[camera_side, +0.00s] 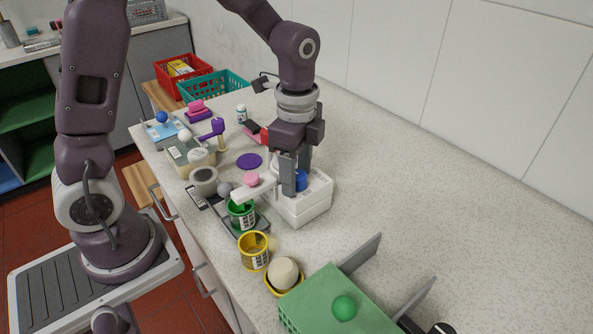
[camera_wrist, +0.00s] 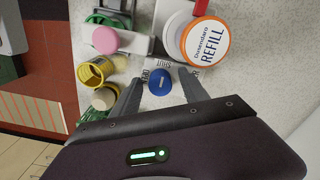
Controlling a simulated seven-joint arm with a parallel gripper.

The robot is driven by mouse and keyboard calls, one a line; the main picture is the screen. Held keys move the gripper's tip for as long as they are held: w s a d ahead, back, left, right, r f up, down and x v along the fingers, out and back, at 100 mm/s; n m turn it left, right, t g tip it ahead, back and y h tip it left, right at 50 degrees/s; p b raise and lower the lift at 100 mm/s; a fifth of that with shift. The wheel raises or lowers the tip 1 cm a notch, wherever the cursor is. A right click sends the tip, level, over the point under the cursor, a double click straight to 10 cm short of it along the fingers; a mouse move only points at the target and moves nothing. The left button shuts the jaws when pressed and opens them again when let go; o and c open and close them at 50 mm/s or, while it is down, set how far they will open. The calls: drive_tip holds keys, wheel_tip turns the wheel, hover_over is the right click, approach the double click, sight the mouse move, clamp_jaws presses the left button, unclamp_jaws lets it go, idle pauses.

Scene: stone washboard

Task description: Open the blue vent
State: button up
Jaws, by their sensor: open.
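The blue vent (camera_side: 301,180) is a small round blue knob on top of a white box (camera_side: 306,207) in the side view. In the wrist view the blue vent (camera_wrist: 159,82) lies near the middle, with dark lettering on the white surface around it. My gripper (camera_side: 295,186) points down over the box. In the wrist view my gripper (camera_wrist: 160,84) is open, with one finger on each side of the knob. I cannot tell whether a finger touches it. One finger partly hides the knob in the side view.
A pink knob (camera_side: 252,180) sits on a white arm left of the box. A green cup (camera_side: 242,214), a yellow cup (camera_side: 254,251) and a green crate (camera_side: 335,300) stand nearby. A "REFILL" container (camera_wrist: 206,42) is close by. The counter's right side is clear.

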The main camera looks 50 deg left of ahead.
clamp_jaws()
drive_tip(key=shift+n, duration=0.3)
drive_tip(key=n, duration=0.8)
drive_tip(key=shift+s+d, duration=0.1)
drive_tip(key=n, duration=0.9)
drive_tip(key=shift+d, duration=0.1)
drive_tip(key=shift+n, duration=0.3)
idle(0.4)
